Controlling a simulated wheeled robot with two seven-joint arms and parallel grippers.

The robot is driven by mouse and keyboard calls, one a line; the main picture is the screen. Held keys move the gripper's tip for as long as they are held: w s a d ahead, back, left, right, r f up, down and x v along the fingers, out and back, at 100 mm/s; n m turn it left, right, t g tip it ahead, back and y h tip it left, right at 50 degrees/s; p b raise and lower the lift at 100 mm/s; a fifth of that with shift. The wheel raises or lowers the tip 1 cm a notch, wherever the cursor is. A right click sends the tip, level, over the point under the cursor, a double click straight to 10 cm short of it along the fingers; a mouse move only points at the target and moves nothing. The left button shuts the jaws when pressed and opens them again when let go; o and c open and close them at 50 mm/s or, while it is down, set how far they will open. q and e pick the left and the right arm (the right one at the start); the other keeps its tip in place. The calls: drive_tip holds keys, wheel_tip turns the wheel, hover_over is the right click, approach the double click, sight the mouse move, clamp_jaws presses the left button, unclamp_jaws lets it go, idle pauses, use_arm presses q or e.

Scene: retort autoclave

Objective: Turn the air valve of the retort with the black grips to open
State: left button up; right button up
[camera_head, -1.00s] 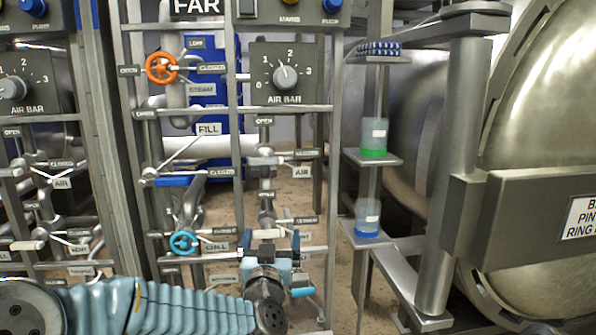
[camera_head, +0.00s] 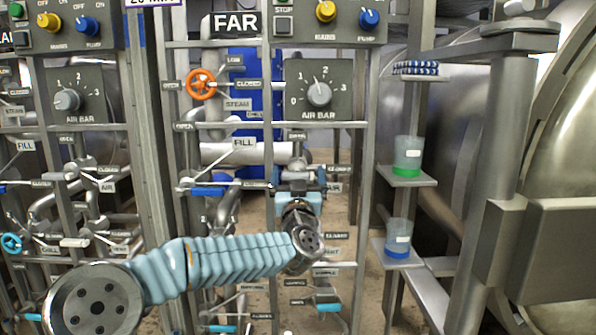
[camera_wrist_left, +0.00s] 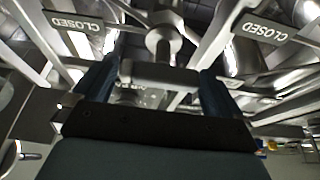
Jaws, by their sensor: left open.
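The air valve of the panel marked FAR sits behind my left gripper (camera_head: 298,180) in the head view; its AIR label (camera_head: 333,187) shows just right of the gripper. The gripper is open and points into the panel, hiding most of the valve. In the left wrist view, a grey crossbar (camera_wrist_left: 158,73) with a rounded hub (camera_wrist_left: 163,40) behind it lies between the two spread fingers, apart from both. CLOSED plates show on either side. I cannot make out the grips' colour. My right gripper is not in view.
Above are the AIR BAR dial (camera_head: 319,94) and orange steam wheel (camera_head: 201,84). A blue-gripped fill lever (camera_head: 208,190) is left of the gripper. Shelves with green (camera_head: 407,156) and blue (camera_head: 398,239) beakers stand at right. Horizontal rails cross the panel above and below the gripper.

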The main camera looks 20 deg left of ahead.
use_arm(q)
drive_tip(key=shift+w+a+r, duration=0.1)
drive_tip(key=shift+w, duration=0.2)
